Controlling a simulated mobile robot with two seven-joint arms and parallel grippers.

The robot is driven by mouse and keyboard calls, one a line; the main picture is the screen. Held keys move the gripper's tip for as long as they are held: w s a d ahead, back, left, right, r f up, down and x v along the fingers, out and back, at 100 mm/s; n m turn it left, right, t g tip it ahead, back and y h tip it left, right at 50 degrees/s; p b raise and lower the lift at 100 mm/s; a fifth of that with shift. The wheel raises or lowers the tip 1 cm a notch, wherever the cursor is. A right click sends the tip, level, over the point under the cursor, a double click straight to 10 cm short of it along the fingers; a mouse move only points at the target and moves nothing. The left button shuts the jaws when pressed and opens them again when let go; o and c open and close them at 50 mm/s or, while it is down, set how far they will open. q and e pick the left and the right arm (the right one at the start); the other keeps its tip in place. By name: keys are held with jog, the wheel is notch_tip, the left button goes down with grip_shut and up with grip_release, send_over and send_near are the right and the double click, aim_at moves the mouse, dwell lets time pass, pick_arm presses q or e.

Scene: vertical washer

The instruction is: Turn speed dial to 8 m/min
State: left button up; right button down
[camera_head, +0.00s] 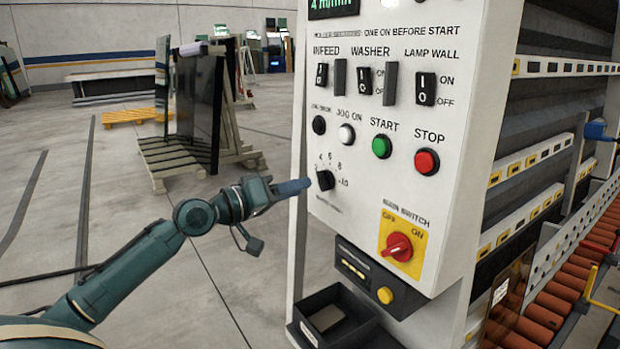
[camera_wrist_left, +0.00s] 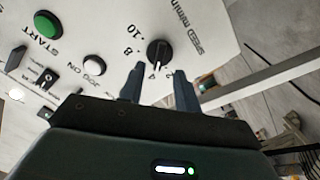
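The speed dial (camera_head: 325,180) is a black round knob low on the left of the white control panel. The numbers 4, 6, 8 and 10 show around it. In the left wrist view the dial (camera_wrist_left: 158,52) appears rotated, with its light mark towards the 4. My left gripper (camera_head: 306,184) points at the dial from the left, its fingertips just short of it or beside it. In the wrist view its two fingers (camera_wrist_left: 160,80) are apart with nothing between them, and the dial lies just beyond the gap. My right gripper is in no view.
The panel (camera_head: 380,100) has a green display (camera_head: 333,4), cut off at the top, reading about 4 m/min. A green START button (camera_head: 381,146), red STOP button (camera_head: 426,161) and red main switch (camera_head: 398,246) are near the dial.

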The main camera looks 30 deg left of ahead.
aim_at(318, 182)
pick_arm(q)
jog(key=shift+p+x, duration=0.55)
jog(key=shift+x, duration=1.45)
jog(key=shift+c, duration=0.4)
grip_shut()
